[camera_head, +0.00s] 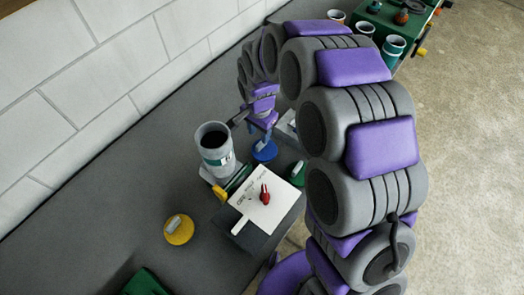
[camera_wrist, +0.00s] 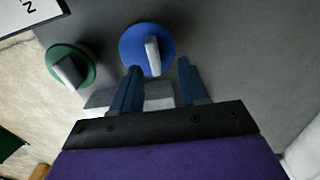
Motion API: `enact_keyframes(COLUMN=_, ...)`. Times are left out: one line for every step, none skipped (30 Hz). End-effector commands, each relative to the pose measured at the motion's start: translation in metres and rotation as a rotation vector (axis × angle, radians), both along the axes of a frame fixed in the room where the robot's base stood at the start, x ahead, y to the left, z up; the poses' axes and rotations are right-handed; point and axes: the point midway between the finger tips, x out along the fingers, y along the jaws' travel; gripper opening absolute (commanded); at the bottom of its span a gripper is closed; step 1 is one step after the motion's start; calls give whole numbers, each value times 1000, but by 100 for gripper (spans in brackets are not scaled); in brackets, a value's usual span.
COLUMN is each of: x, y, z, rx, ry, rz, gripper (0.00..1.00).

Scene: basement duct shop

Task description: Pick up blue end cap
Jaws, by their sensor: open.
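The blue end cap (camera_head: 264,151) lies flat on the grey bench below my gripper (camera_head: 262,122) in the head view. It also shows in the wrist view as a round blue disc (camera_wrist: 140,40) with a pale raised handle (camera_wrist: 153,56). My gripper (camera_wrist: 155,78) is open there, its two blue fingers apart. The left fingertip appears over the disc's lower edge, the right one beside it. The handle shows between the fingertips, nearer the left one. Nothing is held. I cannot tell the height of the fingertips above the cap.
A green end cap (camera_wrist: 71,64) lies close to the blue one. A white card (camera_head: 261,203) with a red item, a grey cup (camera_head: 214,150) and a yellow cap (camera_head: 179,229) are on the bench (camera_head: 120,195). A pale block (camera_wrist: 100,100) sits under the fingers.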

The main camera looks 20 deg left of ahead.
Motion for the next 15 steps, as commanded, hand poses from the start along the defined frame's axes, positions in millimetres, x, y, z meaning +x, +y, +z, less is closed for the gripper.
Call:
enact_keyframes(x=0, y=-1, z=-2, rx=1, ry=1, rz=-1, gripper=44)
enact_keyframes(x=0, y=-2, z=-3, rx=3, ry=-1, rz=-1, gripper=44)
enact_keyframes(x=0, y=-3, z=-4, rx=4, ry=-2, rz=0, gripper=44)
enact_keyframes(x=0, y=-3, z=-5, rx=4, ry=-1, rz=0, gripper=44)
enact_keyframes(x=0, y=-3, z=-6, rx=5, ry=-1, rz=0, gripper=44)
enact_keyframes(x=0, y=-4, z=-10, rx=5, ry=-1, rz=-1, gripper=44)
enact_keyframes(x=-1, y=-4, z=-13, rx=5, ry=0, rz=-1, gripper=44)
enact_keyframes(x=-1, y=-4, z=-17, rx=5, ry=0, rz=0, gripper=44)
enact_keyframes(x=-2, y=-3, z=-22, rx=4, ry=1, rz=1, gripper=44)
enact_keyframes(x=-2, y=-3, z=-27, rx=3, ry=1, rz=2, gripper=44)
enact_keyframes(x=-3, y=-3, z=-32, rx=2, ry=1, rz=2, gripper=44)
enact_keyframes(x=-3, y=-2, z=-38, rx=1, ry=2, rz=1, gripper=44)
enact_keyframes(x=-3, y=-2, z=-43, rx=-1, ry=1, rz=1, gripper=44)
enact_keyframes(x=-3, y=-1, z=-47, rx=-1, ry=0, rz=1, gripper=44)
enact_keyframes(x=-2, y=-1, z=-51, rx=-1, ry=0, rz=1, gripper=44)
